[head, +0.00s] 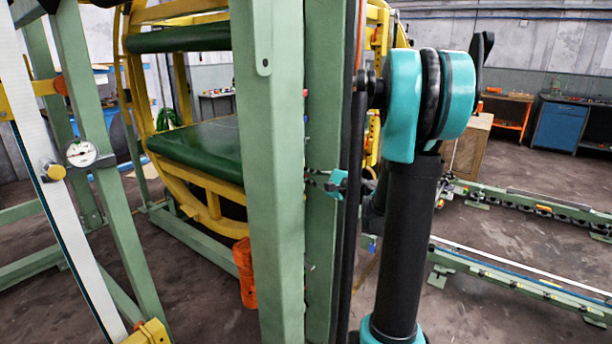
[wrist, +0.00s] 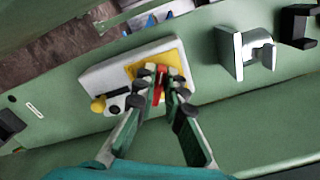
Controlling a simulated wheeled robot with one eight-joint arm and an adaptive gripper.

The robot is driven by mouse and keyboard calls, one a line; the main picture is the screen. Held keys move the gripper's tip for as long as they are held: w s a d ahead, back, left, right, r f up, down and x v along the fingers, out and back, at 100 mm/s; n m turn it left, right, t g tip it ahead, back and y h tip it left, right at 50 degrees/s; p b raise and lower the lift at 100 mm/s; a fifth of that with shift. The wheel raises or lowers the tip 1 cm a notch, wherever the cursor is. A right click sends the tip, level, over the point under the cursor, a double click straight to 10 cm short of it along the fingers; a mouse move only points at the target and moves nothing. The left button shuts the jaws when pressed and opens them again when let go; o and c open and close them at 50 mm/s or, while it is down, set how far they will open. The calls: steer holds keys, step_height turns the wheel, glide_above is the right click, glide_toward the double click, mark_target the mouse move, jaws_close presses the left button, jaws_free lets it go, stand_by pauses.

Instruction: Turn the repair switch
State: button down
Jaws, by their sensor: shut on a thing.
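The repair switch shows in the wrist view as a red handle (wrist: 158,85) on a yellow plate (wrist: 139,68), set on a pale switch box (wrist: 95,79). My gripper (wrist: 161,80) is shut on the red handle, with a fingertip on each side of it. The fingers hide part of the handle and plate. In the head view my gripper (head: 322,181) is small and far off beside the green post, and the switch itself cannot be made out there.
A green post (head: 268,170) stands close in front. A yellow ring frame (head: 205,205) is behind it at left. In the wrist view a grey metal bracket (wrist: 245,52) and a black block (wrist: 295,26) stick out right of the switch box.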

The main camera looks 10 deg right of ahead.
steer(key=n, duration=0.6)
steer(key=shift+s+f, duration=0.1)
steer(key=shift+f, duration=0.25)
steer(key=shift+n, duration=0.3)
steer(key=c, duration=1.6)
jaws_free()
steer(key=v, duration=1.2)
steer(key=shift+a, duration=0.1)
